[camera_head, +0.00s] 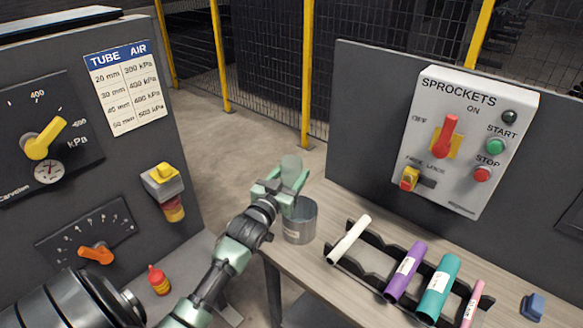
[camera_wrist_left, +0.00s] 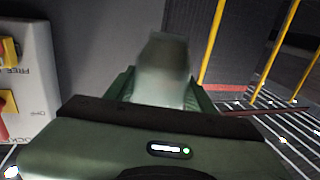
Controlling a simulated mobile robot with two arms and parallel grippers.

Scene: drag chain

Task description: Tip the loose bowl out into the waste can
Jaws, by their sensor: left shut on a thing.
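My left gripper (camera_head: 281,190) is shut on a small pale grey-green object, which I take for the loose bowl (camera_head: 291,166). It is held up above the table corner and its inside does not show. In the left wrist view the bowl (camera_wrist_left: 162,72) is blurred between the fingers of the left gripper (camera_wrist_left: 163,92). A grey metal can (camera_head: 300,222), which I take for the waste can, stands upright at the left end of the table. The gripper is just above and behind its rim and partly covers its opening. My right gripper is not in view.
A black rack on the wooden table (camera_head: 285,258) holds white (camera_head: 349,239), purple (camera_head: 405,271), teal (camera_head: 437,288) and pink tubes. A sprockets control box (camera_head: 462,140) stands behind. A gauge panel (camera_head: 70,150) is at left.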

